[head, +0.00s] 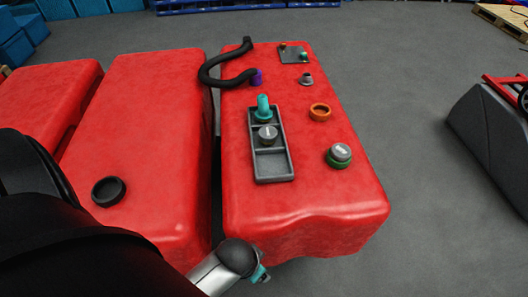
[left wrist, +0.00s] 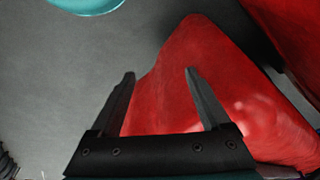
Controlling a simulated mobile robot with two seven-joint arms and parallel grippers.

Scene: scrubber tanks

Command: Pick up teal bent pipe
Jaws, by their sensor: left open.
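A teal pipe piece (head: 263,108) stands upright in the far compartment of a dark grey tray (head: 273,164) on the right-hand red tank (head: 330,195). Its bend cannot be made out clearly at this size. My left arm reaches in from the left, and its wrist is at the near end of that tank, far from the teal piece. The fingers are hidden in the head view. In the left wrist view my left gripper (left wrist: 160,73) is open and empty, with a red tank surface beyond it. My right gripper is not in view.
A grey-capped part sits in the tray's middle compartment; the near one is empty. An orange ring (head: 319,112), a green-based part (head: 339,157) and a black hose (head: 212,79) are on the same tank. A black ring (head: 108,191) lies on the neighbouring tank.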

